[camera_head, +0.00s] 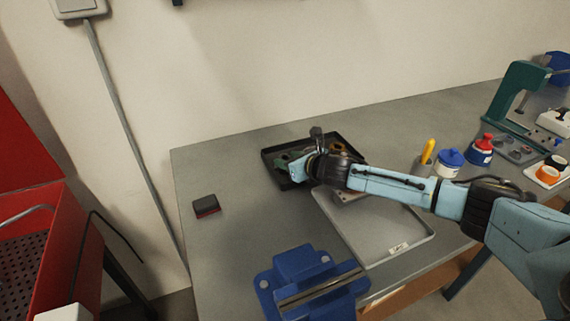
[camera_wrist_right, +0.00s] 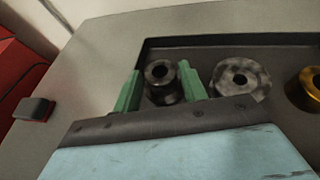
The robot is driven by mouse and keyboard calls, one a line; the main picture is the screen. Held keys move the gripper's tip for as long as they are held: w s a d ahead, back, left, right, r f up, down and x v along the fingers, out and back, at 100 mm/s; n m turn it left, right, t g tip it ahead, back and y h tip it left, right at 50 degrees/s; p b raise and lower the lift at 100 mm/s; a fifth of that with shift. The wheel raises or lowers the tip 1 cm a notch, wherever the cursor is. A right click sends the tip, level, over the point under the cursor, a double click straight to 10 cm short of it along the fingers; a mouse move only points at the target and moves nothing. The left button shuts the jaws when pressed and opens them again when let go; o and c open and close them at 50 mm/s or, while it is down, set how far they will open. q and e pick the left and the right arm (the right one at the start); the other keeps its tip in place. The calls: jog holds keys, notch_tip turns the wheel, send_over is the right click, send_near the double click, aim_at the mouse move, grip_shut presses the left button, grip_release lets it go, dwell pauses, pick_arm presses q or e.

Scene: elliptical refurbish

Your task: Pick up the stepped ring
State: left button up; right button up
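A dark, stepped-looking ring (camera_wrist_right: 159,73) with a central hole sits in the black tray (camera_wrist_right: 215,42) in the right wrist view. The green fingers of my right gripper (camera_wrist_right: 160,88) stand on either side of it, open, with a small gap visible at least on the left. I cannot tell whether the right finger touches it. In the head view my right gripper (camera_head: 283,162) is over the left part of the black tray (camera_head: 268,168), and the dark ring cannot be made out there. My left gripper is not in view.
A mottled grey ring (camera_wrist_right: 241,78) and a gold ring (camera_wrist_right: 313,84) lie to the right in the tray. A grey tray (camera_head: 385,238), blue vise (camera_head: 300,268) and dark red-edged block (camera_head: 206,205) are nearby. Bottles (camera_head: 450,163) stand at right. The table's left side is mostly clear.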

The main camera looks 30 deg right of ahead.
jog(key=c, duration=0.7)
jog(key=shift+c, duration=0.3)
jog(key=shift+r, duration=0.1)
